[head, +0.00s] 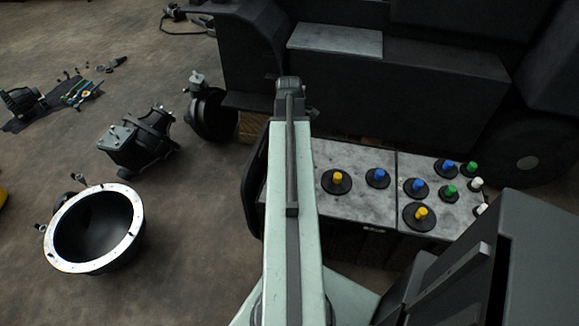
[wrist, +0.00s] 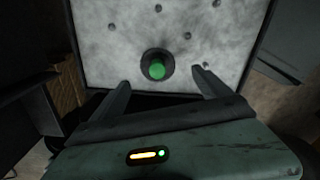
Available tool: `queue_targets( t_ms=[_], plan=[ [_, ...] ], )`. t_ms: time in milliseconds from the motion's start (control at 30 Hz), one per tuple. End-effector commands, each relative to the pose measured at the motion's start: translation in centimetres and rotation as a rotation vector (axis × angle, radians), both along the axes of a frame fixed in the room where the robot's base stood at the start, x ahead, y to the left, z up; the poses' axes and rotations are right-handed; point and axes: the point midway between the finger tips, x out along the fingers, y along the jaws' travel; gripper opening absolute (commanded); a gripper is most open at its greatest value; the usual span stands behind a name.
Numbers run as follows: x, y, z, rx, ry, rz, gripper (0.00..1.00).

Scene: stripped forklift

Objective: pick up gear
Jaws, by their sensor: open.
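In the wrist view a small dark round gear (wrist: 145,62) with a green knob in its centre sits on a grey mottled panel. My gripper (wrist: 163,87) is open and empty, its two fingers spread on either side in the picture, with the gear a little beyond the fingertips. I cannot tell the gap in depth. My arm hides the gripper's fingers there.
The wrist-view panel (wrist: 105,55) has several small holes. A dark forklift body (head: 440,90) rises behind the head-view panel. A black bowl-like housing with a pale rim (head: 93,267) and a grey machine part (head: 137,145) lie on the open floor at left.

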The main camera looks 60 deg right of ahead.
Motion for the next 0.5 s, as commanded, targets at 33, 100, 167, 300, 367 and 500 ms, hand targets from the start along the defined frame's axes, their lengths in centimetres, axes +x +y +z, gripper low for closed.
queue_targets(
  t_ms=[33, 100, 167, 300, 367, 500],
  plan=[
    [0.0, 0.0, -1.4, 0.000, 0.000, 0.000, 0.88],
    [0.0, 0.0, -1.7, 0.000, 0.000, -0.001, 0.88],
    [0.0, 0.0, -1.5, 0.000, 0.000, -0.001, 0.88],
    [0.0, -0.1, -2.4, 0.000, 0.000, -0.001, 0.88],
    [0.0, -0.3, -3.3, 0.000, 0.000, -0.001, 0.88],
    [0.0, -0.6, -5.9, 0.000, 0.000, -0.001, 0.88]
  ],
)
